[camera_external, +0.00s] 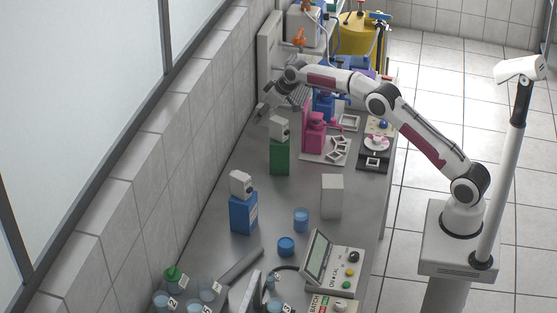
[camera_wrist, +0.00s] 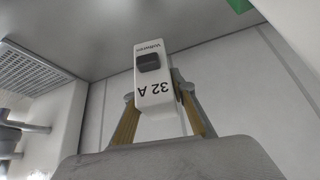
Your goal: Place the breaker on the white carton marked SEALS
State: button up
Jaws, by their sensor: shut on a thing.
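In the wrist view a white breaker (camera_wrist: 152,72) with a dark toggle and the print "32 A", upside down, sits between the fingers of my gripper (camera_wrist: 157,98). The gripper is shut on it, and the breaker appears clear of any surface. In the external view my gripper (camera_external: 272,104) is over the far part of the bench by the wall; the held breaker is hard to make out there. A plain white carton (camera_external: 332,197) stands on the bench's right side, nearer the camera, with a bare top. No SEALS lettering is readable on it.
A green box (camera_external: 280,158) and a blue box (camera_external: 243,214) each carry a white device. A pink unit (camera_external: 313,138) stands beyond the carton. A blue cup (camera_external: 301,220), blue lid (camera_external: 286,246) and control panel (camera_external: 333,262) are nearer the camera. Bench between the boxes and carton is clear.

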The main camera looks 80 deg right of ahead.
aim_at(259, 107)
jog(key=shift+w+a+r, duration=0.15)
jog(key=shift+a+r, duration=0.1)
jog(key=shift+r, duration=0.1)
jog(key=shift+w+a+r, duration=0.1)
jog(key=shift+a+r, duration=0.1)
jog(key=shift+r, duration=0.5)
jog(key=shift+w+a+r, duration=0.1)
jog(key=shift+a+r, duration=0.1)
jog(key=shift+r, duration=0.45)
jog(key=s+a+r+n+y, duration=0.1)
jog(key=s+a+r, duration=0.4)
jog(key=a+r, duration=0.3)
jog(key=s+a+r+n+y, duration=0.1)
jog(key=s+a+r+n, duration=0.1)
jog(key=s+a+r, duration=0.45)
jog(key=s+a+f+n+g+y, duration=0.1)
jog(key=s+a+f+n+y, duration=0.2)
jog(key=s+a+n, duration=0.4)
jog(key=s+a+f, duration=0.1)
jog(key=s+a, duration=0.8)
jog(key=s, duration=0.4)
jog(key=shift+n+g+y, duration=0.3)
jog(key=shift+y, duration=0.1)
